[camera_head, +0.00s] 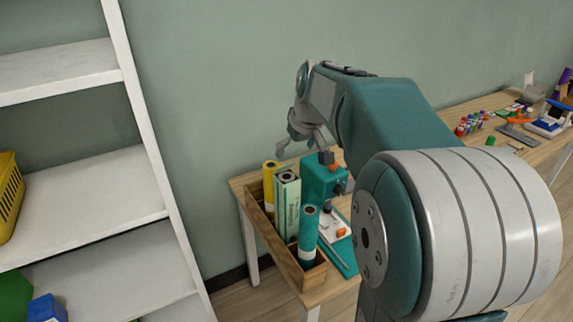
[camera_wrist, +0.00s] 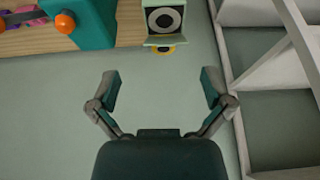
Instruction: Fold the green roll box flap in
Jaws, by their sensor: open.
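The green roll box (camera_head: 287,208) is a pale green upright box in a wooden holder, with a dark-cored roll showing in its open top. In the wrist view its open end (camera_wrist: 180,18) shows near the top edge. A pale green flap (camera_wrist: 158,41) sticks out from its near edge, unfolded. My gripper (camera_wrist: 160,85) has its two fingers spread wide with nothing between them. It is apart from the box, which lies beyond the fingertips in the wrist view. In the head view my gripper (camera_head: 303,132) is above the holder, partly hidden by my arm.
The wooden holder (camera_head: 270,238) also holds a yellow roll (camera_head: 269,188) and a teal roll (camera_head: 308,240). A teal machine (camera_head: 322,180) stands close beside them. A white shelf unit (camera_head: 90,200) is at left, with floor between.

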